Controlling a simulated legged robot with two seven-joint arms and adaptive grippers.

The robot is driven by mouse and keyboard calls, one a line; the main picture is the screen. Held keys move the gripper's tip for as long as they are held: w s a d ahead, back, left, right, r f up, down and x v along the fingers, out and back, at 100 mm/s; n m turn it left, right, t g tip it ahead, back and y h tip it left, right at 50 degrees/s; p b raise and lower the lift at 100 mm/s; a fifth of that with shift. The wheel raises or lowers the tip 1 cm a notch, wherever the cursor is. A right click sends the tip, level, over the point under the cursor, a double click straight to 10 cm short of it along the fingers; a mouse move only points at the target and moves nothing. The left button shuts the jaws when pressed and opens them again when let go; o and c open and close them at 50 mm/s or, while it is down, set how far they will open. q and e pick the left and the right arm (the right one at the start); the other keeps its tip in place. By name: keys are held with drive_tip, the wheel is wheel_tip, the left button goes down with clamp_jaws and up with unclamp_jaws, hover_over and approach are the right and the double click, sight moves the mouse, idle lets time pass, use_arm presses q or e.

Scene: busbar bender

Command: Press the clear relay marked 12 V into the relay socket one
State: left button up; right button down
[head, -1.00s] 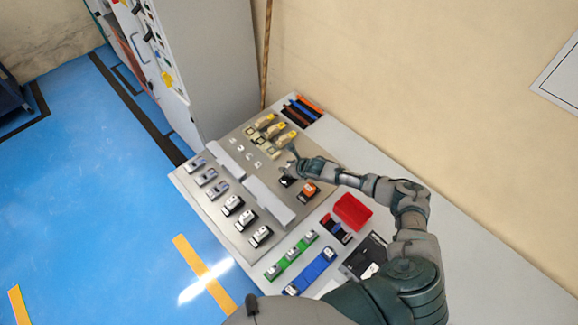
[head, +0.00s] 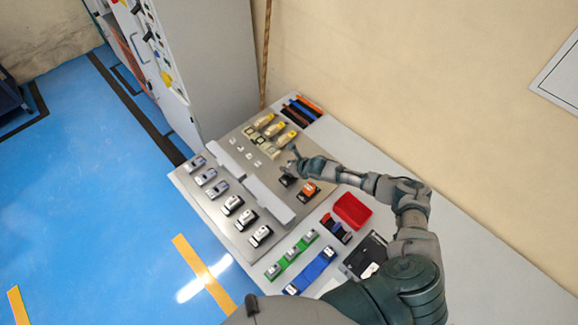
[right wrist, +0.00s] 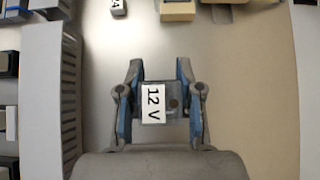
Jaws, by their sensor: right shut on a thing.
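My right gripper (right wrist: 158,72) is shut on the clear relay (right wrist: 174,103), its blue-lined fingers on either side of it. The relay's white label reads 12 V, turned sideways in the right wrist view. In the head view my right gripper (head: 294,152) is over the upper right part of the grey panel (head: 225,232); the relay is too small to make out there. A dark socket-like block (head: 287,180) lies just below the gripper, beside an orange block in a dark base (head: 308,190). I cannot read which is relay socket one. My left gripper is not in view.
A light grey duct (head: 268,201) runs along the panel, also at left in the right wrist view (right wrist: 42,100). Beige and yellow blocks (head: 275,130) stand beyond the gripper. A red bin (head: 352,210) and green and blue rails lie nearer. A tall grey cabinet (head: 215,70) stands behind.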

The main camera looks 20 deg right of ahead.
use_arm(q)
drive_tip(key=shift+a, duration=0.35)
use_arm(e)
drive_tip(key=shift+a, duration=0.25)
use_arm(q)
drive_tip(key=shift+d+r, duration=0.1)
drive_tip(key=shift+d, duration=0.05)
use_arm(e)
drive_tip(key=shift+d, duration=0.2)
drive_tip(key=shift+a, duration=0.4)
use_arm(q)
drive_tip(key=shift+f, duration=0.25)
use_arm(e)
drive_tip(key=shift+d+f, duration=0.1)
drive_tip(key=shift+f, duration=0.3)
use_arm(q)
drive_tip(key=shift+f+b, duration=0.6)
drive_tip(key=shift+b, duration=0.15)
use_arm(e)
drive_tip(key=shift+s+f, duration=0.1)
drive_tip(key=shift+f, duration=0.8)
drive_tip(key=c, duration=0.7)
unclamp_jaws()
drive_tip(key=shift+r, duration=0.15)
drive_tip(key=v, duration=1.1)
drive_tip(key=shift+s+d+r, duration=0.1)
drive_tip(key=shift+s+r, duration=0.05)
drive_tip(key=shift+s, duration=0.05)
